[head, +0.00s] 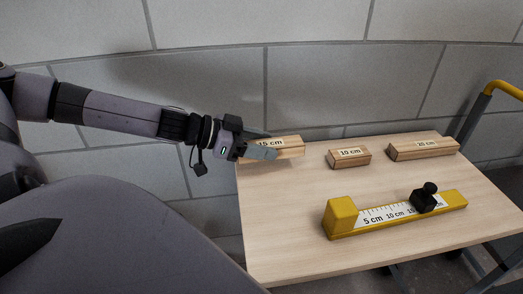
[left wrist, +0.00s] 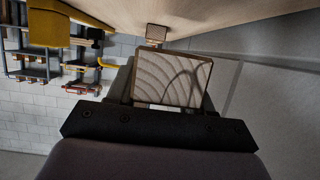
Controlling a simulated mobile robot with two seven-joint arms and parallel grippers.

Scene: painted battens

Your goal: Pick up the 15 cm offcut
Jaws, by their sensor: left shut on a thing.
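In the left wrist view the offcut's grained end (left wrist: 173,82) fills the middle between the fingers. Whether it touches the tabletop is hard to tell; a shadow lies below it. My right gripper is not in view.
A 10 cm block (head: 349,158) and a 20 cm block (head: 424,149) lie to the right on the wooden table (head: 290,225). A yellow measuring gauge (head: 342,217) with a black slider (head: 424,200) lies in front. A yellow-ended rail (head: 506,89) stands at the right.

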